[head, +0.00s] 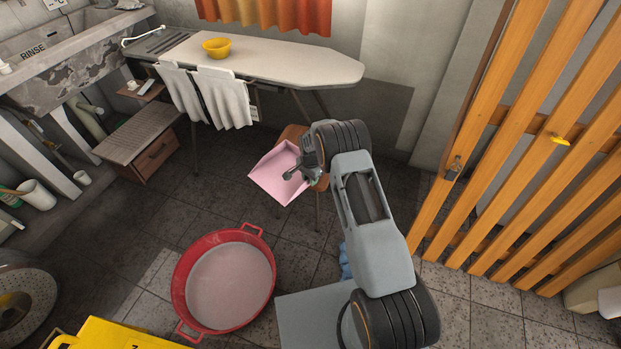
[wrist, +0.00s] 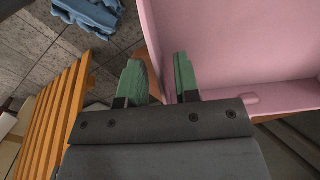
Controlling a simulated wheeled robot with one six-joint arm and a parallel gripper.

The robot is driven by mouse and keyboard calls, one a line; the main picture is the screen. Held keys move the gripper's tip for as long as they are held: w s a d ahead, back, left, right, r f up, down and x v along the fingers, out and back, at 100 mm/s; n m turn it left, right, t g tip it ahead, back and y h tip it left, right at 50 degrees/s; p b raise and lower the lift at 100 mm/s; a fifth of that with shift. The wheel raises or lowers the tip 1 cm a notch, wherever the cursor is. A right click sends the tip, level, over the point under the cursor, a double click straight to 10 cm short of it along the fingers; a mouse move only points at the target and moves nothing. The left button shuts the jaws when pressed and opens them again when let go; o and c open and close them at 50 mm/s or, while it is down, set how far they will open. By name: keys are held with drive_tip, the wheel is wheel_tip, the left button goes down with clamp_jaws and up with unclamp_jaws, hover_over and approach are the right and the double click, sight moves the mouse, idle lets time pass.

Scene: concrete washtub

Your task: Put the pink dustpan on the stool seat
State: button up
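The pink dustpan (head: 276,174) shows tilted, its pan over and in front of the stool in the head view. The stool has a brown seat (head: 292,132), mostly hidden by the dustpan and my arm. I cannot tell whether the dustpan touches the seat. My gripper (head: 303,174) is at the dustpan's right side.
A red tub (head: 179,278) of greyish liquid stands on the floor at front left. A wooden slatted screen (head: 500,125) stands at right. A blue cloth (wrist: 88,14) lies on the floor.

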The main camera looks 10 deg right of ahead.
drive_tip(key=s+r+n+p, duration=0.2)
drive_tip(key=s+r+p, duration=0.15)
drive_tip(key=r, duration=1.85)
drive_tip(key=s+r+n+t+b, duration=0.1)
drive_tip(key=s+r+n+t, duration=0.15)
drive_tip(key=s+r, duration=0.6)
drive_tip(key=s+r+n, duration=0.1)
drive_tip(key=s+n, duration=0.2)
drive_tip(key=s, duration=0.6)
drive_tip(key=s+d+r+n, duration=0.1)
drive_tip(key=s+r+n, duration=0.1)
drive_tip(key=s, duration=0.7)
drive_tip(key=shift+s+r+n, duration=0.2)
drive_tip(key=shift+r+n, duration=0.1)
drive_tip(key=shift+n, duration=0.55)
drive_tip(key=shift+t, duration=0.25)
